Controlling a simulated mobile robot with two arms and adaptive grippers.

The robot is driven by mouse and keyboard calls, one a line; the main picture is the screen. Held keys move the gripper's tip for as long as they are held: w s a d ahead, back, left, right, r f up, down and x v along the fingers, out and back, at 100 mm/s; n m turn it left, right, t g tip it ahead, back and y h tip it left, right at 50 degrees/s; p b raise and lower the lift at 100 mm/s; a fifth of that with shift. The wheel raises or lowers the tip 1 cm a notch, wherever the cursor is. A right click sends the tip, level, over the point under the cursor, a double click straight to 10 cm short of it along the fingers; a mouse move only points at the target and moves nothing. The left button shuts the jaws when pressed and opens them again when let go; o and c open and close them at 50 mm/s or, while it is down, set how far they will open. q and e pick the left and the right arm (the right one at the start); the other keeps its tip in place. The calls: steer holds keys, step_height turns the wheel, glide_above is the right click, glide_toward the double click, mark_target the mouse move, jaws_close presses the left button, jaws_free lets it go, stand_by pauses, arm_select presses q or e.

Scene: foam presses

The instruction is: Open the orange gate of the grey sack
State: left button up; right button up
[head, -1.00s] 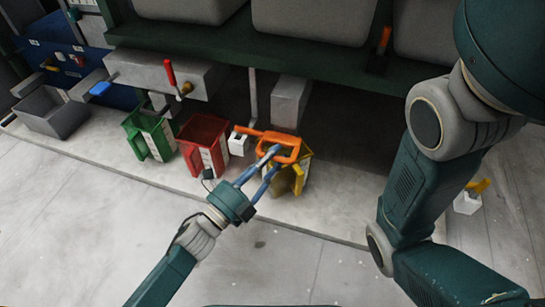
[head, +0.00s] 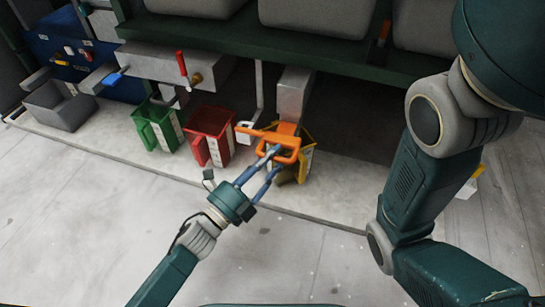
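The orange gate (head: 262,136) is a flat orange piece with a looped handle, below the end of a grey chute (head: 293,93) and above the yellow bucket (head: 305,165). My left gripper (head: 273,160) reaches it from below. Its two blue fingers are at the looped handle and appear closed on it; the exact contact is small and partly hidden. Grey sacks (head: 312,15) hang above, behind a dark green beam. Which sack feeds this chute is not clear. My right arm crosses the right side, but its gripper is not in view.
A red bucket (head: 209,137) and a green bucket (head: 157,127) stand left of the yellow one. A red lever (head: 182,65) and a blue handle (head: 112,79) sit on other chutes. A grey bin (head: 62,108) is far left. The front floor is clear.

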arm_select(q)
steer(key=v, duration=1.2)
stand_by(0.4)
